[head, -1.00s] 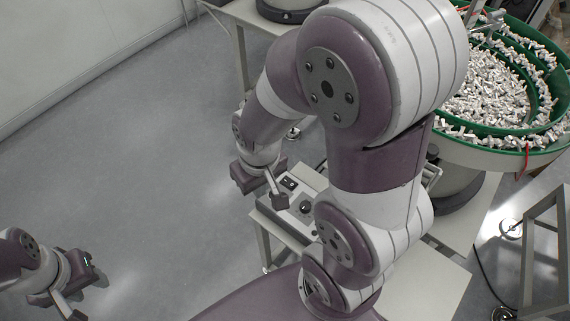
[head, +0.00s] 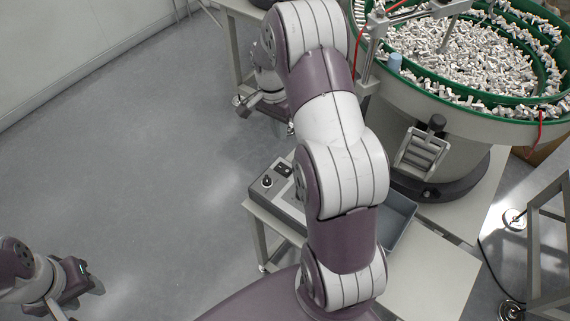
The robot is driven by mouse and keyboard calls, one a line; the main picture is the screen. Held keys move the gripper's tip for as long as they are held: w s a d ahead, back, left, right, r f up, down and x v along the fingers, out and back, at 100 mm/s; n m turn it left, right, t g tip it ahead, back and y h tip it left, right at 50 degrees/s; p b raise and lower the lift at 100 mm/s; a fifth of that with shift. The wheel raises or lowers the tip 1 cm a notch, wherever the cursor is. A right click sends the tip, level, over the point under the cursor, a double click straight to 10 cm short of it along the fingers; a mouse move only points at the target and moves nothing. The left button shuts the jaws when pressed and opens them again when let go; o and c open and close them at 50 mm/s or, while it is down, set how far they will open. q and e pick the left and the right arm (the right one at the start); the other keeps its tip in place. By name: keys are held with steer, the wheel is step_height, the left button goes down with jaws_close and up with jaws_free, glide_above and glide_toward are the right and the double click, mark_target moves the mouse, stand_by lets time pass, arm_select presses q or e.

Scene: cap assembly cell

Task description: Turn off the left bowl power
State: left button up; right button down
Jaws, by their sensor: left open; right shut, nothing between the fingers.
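A grey control box (head: 288,205) with a black knob (head: 267,182) and a dark switch (head: 283,170) sits on the near table's left end; my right arm covers part of it. The switch's position is too small to read. A green-rimmed bowl (head: 440,112) full of small white parts stands behind it to the right. My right gripper (head: 243,106) is shut and empty, beyond the box and apart from it; the arm partly hides it. My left gripper (head: 82,298) is open and empty over the floor at lower left.
The pale table (head: 440,265) has bare surface at front right. A grey tray (head: 398,215) lies partly behind my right arm. A metal frame (head: 545,230) stands at far right, with cables on the floor. The floor (head: 130,170) at left is clear.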

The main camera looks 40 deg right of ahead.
mark_target(286, 171)
steer(key=f, duration=0.4)
steer(key=s+f, duration=0.1)
steer(key=f, duration=0.9)
steer(key=shift+s+d, duration=0.25)
steer(key=shift+s, duration=0.1)
steer(key=shift+f+b, duration=0.2)
steer(key=shift+b, duration=0.1)
steer(key=shift+s, duration=0.15)
steer(key=shift+w+a+r, duration=0.15)
steer(key=shift+w, duration=0.45)
steer(key=shift+w+a, duration=0.1)
steer(key=shift+w, duration=0.2)
